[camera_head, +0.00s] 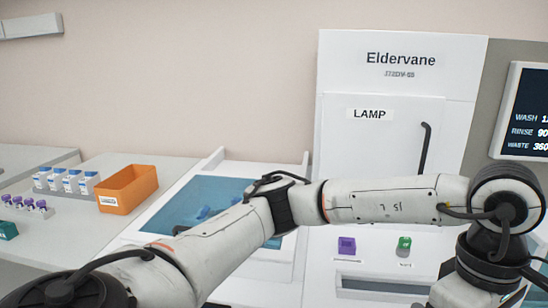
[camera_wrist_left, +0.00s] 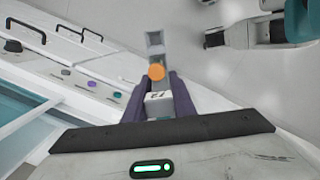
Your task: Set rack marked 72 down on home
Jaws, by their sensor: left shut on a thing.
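In the left wrist view my left gripper (camera_wrist_left: 156,84) has its two dark fingers shut on a rack (camera_wrist_left: 154,40). The rack is grey, with a pale marked end (camera_wrist_left: 158,98) between the fingers and a round orange cap (camera_wrist_left: 156,72) on it. The marking is small and I cannot read it surely. Grey floor shows beyond and around the rack's far end. In the head view my left arm runs across to the right, and its gripper and the rack are out of frame. I cannot make out a spot marked home. My right gripper is not in view.
The white Eldervane cabinet (camera_head: 400,65) has a LAMP door and purple (camera_head: 346,245) and green (camera_head: 404,243) knobs below. An orange bin (camera_head: 128,188) and several small blue-and-white boxes (camera_head: 65,180) stand on the left bench. A blue-topped tray (camera_head: 195,205) lies behind my arm.

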